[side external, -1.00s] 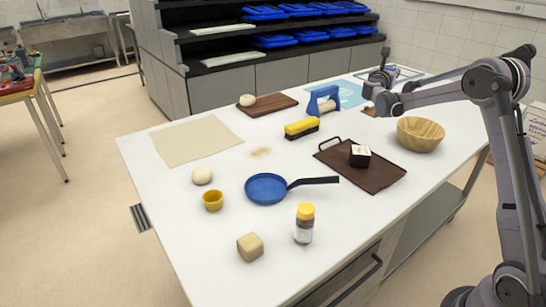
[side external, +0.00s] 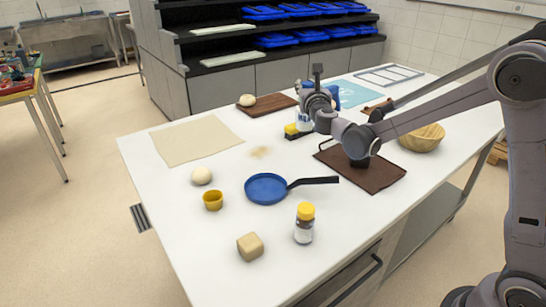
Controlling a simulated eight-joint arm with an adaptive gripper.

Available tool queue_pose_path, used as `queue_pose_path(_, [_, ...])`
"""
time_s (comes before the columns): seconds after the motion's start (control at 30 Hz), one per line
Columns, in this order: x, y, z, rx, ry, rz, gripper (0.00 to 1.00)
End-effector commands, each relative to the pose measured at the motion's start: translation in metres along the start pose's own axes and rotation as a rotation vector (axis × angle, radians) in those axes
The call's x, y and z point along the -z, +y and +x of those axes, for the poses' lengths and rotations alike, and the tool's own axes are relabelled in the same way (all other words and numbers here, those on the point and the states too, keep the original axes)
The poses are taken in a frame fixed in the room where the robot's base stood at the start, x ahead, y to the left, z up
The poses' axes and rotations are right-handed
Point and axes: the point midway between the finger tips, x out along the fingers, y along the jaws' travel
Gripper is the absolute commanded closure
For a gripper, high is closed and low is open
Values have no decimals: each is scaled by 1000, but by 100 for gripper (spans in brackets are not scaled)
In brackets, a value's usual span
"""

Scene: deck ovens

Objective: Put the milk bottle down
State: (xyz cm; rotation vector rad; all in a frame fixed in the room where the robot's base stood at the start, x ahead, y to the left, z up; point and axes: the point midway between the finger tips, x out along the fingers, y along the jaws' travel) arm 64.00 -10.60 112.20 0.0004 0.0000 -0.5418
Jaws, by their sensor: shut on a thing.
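The milk bottle (side external: 304,123) is a small white thing with blue lettering, seen in the side external view beyond the tray. My gripper (side external: 311,106) is shut on it and hides much of its upper part. The bottle looks upright and overlaps the yellow brush in the picture. I cannot tell whether its base touches the white table (side external: 330,235) or hangs a little above it.
The yellow brush (side external: 291,129) and a blue-handled thing (side external: 335,97) are close around the bottle.

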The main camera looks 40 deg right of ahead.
Motion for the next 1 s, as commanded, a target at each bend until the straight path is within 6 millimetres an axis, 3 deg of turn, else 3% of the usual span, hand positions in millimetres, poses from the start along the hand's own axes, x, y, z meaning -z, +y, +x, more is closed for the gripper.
queue_pose_path(0.3, [38, 64, 2, -1, -1, -1, 100])
queue_pose_path(0.5, [56, 94, 3, 0, -1, -1, 100])
queue_pose_path(0.77, [68, 103, 3, 3, 0, 0, 100])
queue_pose_path(1.0, [98, 102, 4, 3, -1, -1, 100])
